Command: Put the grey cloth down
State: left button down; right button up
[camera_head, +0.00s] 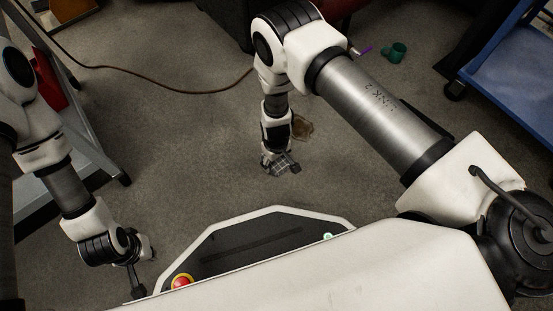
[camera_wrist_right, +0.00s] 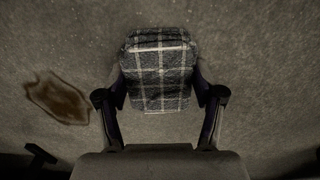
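The grey cloth (camera_wrist_right: 160,70) is a folded, dark grey checked piece with pale lines. In the right wrist view it sits between the two fingers of my right gripper (camera_wrist_right: 160,92), which touch its left and right sides. In the head view the cloth (camera_head: 282,166) shows small at the end of my right arm, over the floor. I cannot tell how high above the floor it is. My left gripper (camera_head: 137,282) hangs at the lower left, away from the cloth, with no object visible in it; its finger opening is too small to tell.
A brown stain (camera_head: 303,128) lies on the floor beside the right gripper, also in the right wrist view (camera_wrist_right: 58,98). A green cup (camera_head: 395,53) lies further back. A brown cable (camera_head: 165,86) crosses the floor. A blue cart (camera_head: 515,75) stands right, a grey cart (camera_head: 88,150) left.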

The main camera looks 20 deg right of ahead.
jog(key=o, duration=0.4)
notch_tip(320, 180, up, 12)
jog(key=p, duration=1.2)
jog(key=shift+r, duration=0.2)
